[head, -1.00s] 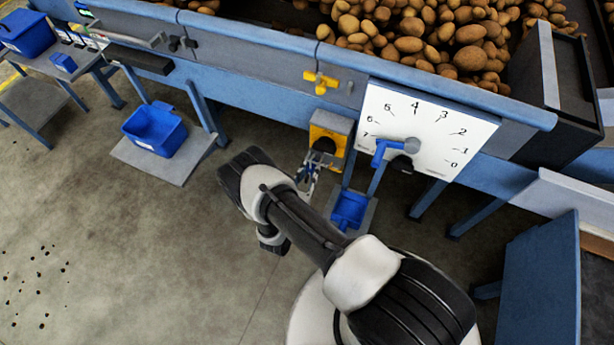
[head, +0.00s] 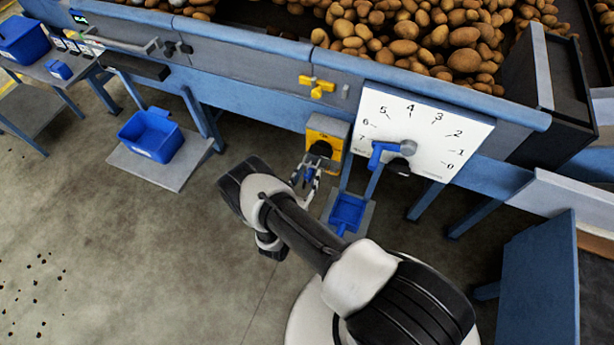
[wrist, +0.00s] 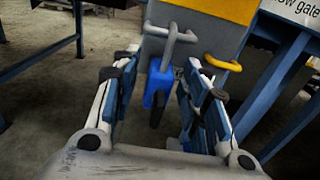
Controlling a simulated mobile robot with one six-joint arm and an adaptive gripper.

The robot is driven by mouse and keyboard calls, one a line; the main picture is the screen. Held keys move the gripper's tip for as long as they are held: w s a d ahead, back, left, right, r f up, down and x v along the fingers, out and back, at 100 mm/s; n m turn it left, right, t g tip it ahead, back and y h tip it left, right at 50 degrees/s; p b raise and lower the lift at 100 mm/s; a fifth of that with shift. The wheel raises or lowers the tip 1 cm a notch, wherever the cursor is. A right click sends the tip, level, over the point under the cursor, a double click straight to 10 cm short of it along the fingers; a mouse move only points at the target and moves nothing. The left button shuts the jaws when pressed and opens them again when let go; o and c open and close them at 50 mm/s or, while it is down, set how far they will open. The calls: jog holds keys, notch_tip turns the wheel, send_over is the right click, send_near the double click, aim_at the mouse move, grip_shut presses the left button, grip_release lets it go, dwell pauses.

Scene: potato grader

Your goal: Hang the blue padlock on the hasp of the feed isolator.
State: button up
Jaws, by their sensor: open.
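The feed isolator (head: 338,130) is a yellow and grey box with a black knob on the blue frame of the grader. In the wrist view its lower part (wrist: 206,22) shows at the top, with a grey metal loop (wrist: 172,38) in front. The blue padlock (wrist: 156,86) is upright just below this loop, with a dark part under it. It appears to hang there, but I cannot tell whether its shackle passes through the hasp. My gripper (wrist: 160,100) is open, with one finger on each side of the padlock and visible gaps. In the head view my gripper (head: 307,180) is just below the isolator.
A yellow hook (wrist: 222,63) sticks out right of the padlock. In the head view a numbered white dial plate (head: 440,115) with a blue handle (head: 378,154) is right of the isolator. A small blue tray (head: 347,212) is below. Open floor lies to the left.

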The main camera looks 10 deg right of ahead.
dwell(0.3)
jog(key=v, duration=1.2)
jog(key=d+r+m+g+h, duration=0.1)
jog(key=d+r+m+g, duration=0.3)
jog(key=r, duration=0.5)
jog(key=d+r+m+g, duration=0.2)
jog(key=r+m+g, duration=0.3)
jog(key=r+m, duration=0.3)
jog(key=d+r+m+g+h, duration=0.1)
jog(key=d+r+m+g, duration=0.3)
jog(key=r, duration=0.7)
jog(key=s+a+r+m+t+y, duration=0.1)
jog(key=s+r+m+t+y, duration=0.2)
jog(key=s+r+m+y, duration=0.9)
jog(key=shift+s+a+r+m+y, duration=0.3)
jog(key=shift+s+a+r+m, duration=0.1)
jog(key=shift+s+r, duration=2.15)
jog(key=shift+w+r, duration=0.25)
jog(key=shift+c, duration=0.5)
